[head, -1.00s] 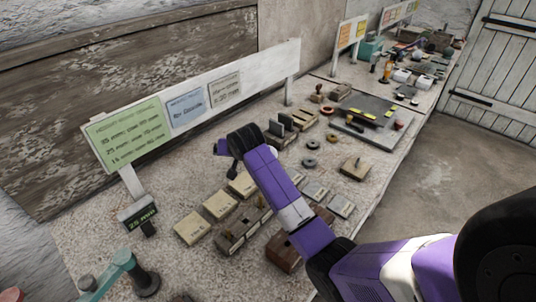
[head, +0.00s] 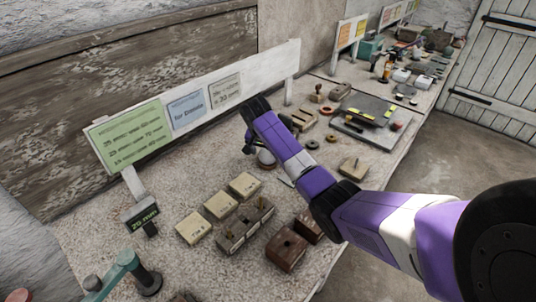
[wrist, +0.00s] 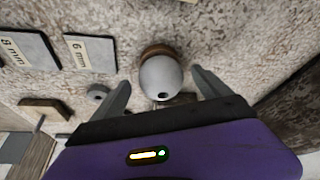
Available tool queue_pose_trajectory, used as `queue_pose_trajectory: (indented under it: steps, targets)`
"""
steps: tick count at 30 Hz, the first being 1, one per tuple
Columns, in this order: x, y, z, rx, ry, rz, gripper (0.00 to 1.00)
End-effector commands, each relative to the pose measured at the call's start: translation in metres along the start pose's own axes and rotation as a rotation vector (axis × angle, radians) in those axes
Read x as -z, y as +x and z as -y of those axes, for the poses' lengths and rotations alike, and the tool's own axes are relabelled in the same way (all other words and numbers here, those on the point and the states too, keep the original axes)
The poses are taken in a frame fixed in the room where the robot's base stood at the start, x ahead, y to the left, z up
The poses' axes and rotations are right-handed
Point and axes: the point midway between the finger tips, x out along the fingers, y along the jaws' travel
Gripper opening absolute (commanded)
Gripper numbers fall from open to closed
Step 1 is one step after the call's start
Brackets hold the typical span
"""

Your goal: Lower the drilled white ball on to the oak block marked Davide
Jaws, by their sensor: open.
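The white ball (wrist: 161,77) has a dark drilled hole facing the wrist camera. It sits on a brown round support (wrist: 157,50), mostly hidden beneath it. My gripper (wrist: 162,90) is open, with one finger on each side of the ball and visible gaps between. In the head view the ball (head: 266,157) shows just below my wrist. Three pale wood blocks stand in a row: near (head: 193,228), middle (head: 220,205) and far (head: 245,185). Their markings are too small to read, so I cannot tell which is Davide's.
A long block with pegs (head: 245,223) and dark brown drilled blocks (head: 287,250) stand close to the pale blocks. A sign board (head: 187,107) runs along the back, its blue card naming Davide. Flat plates marked 6 mm (wrist: 90,53) and 8 mm (wrist: 26,50) lie left of the ball.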

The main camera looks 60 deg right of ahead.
Motion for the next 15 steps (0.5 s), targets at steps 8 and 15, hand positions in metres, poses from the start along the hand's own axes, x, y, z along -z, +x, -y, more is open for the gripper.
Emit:
queue_pose_trajectory:
  steps: [8,15]
  targets:
    - [0.000,0.018,0.001,0.001,0.000,-0.002,0.88]
    - [0.000,0.018,0.001,0.002,-0.001,-0.002,0.72]
